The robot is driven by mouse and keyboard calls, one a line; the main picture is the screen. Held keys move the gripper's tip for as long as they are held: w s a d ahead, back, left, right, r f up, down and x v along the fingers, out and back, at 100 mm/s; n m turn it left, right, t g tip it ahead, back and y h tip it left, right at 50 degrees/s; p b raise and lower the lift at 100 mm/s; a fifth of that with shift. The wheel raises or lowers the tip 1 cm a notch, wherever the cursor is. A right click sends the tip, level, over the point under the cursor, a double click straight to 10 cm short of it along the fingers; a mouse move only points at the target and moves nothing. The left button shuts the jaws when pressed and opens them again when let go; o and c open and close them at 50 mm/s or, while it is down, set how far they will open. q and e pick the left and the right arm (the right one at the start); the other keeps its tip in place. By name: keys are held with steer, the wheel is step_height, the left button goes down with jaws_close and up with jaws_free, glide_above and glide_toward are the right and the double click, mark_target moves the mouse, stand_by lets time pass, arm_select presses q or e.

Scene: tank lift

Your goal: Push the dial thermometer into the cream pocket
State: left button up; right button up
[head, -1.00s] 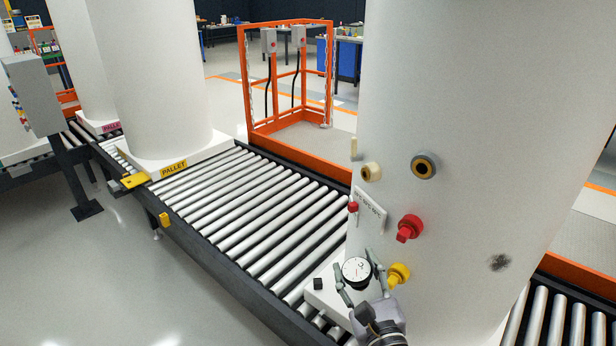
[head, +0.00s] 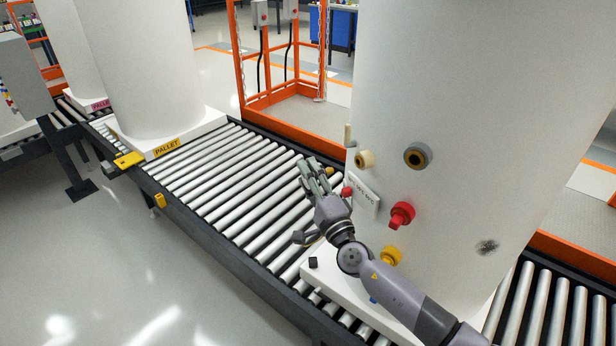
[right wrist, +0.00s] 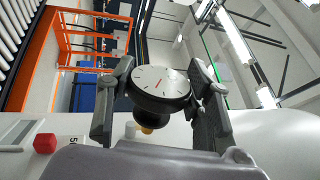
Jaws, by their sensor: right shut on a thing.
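My right gripper (head: 314,174) is shut on the dial thermometer, left of the white tank's wall. In the right wrist view, its round white dial (right wrist: 160,86) with a red pointer sits between the two fingers (right wrist: 158,98), a dark body behind it. In the head view the fingers hide the dial; a small brass-coloured piece shows beside them. The cream pocket (head: 365,159), a cream ring on the tank, is right of the fingers and apart from them. In the wrist view a pale piece shows behind the thermometer; I cannot tell if it is the pocket. My left gripper is out of view.
The white tank (head: 450,130) also carries a dark-ringed tan port (head: 418,156), a red fitting (head: 401,214), a yellow fitting (head: 390,257) and a labelled white plate (head: 364,194). The roller conveyor (head: 215,190) runs below. An orange frame (head: 240,60) stands behind.

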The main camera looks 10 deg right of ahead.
mark_target(330, 169)
steer(key=shift+w+d+b, duration=0.2)
steer(key=shift+d+b, duration=0.2)
steer(key=shift+d, duration=0.4)
steer(key=shift+w+d+b, duration=0.2)
steer(key=shift+d+b, duration=0.15)
steer(key=shift+d, duration=0.5)
steer(key=shift+w+d+b, duration=0.2)
steer(key=shift+d+b, duration=0.2)
steer(key=shift+d, duration=0.4)
steer(key=shift+w+d, duration=0.1)
steer(key=shift+d, duration=0.25)
steer(key=shift+w+d+b, duration=0.25)
steer(key=shift+d+b, duration=0.35)
steer(key=shift+d, duration=0.4)
steer(key=shift+w+d+b, duration=0.2)
steer(key=shift+d+b, duration=0.35)
steer(key=shift+d, duration=0.4)
steer(key=o, duration=1.2)
steer(key=shift+s, duration=0.1)
steer(key=v, duration=1.1)
steer(key=shift+s+d, duration=0.15)
steer(key=shift+s, duration=0.25)
steer(key=shift+f, duration=0.1)
steer(key=shift+c, duration=0.3)
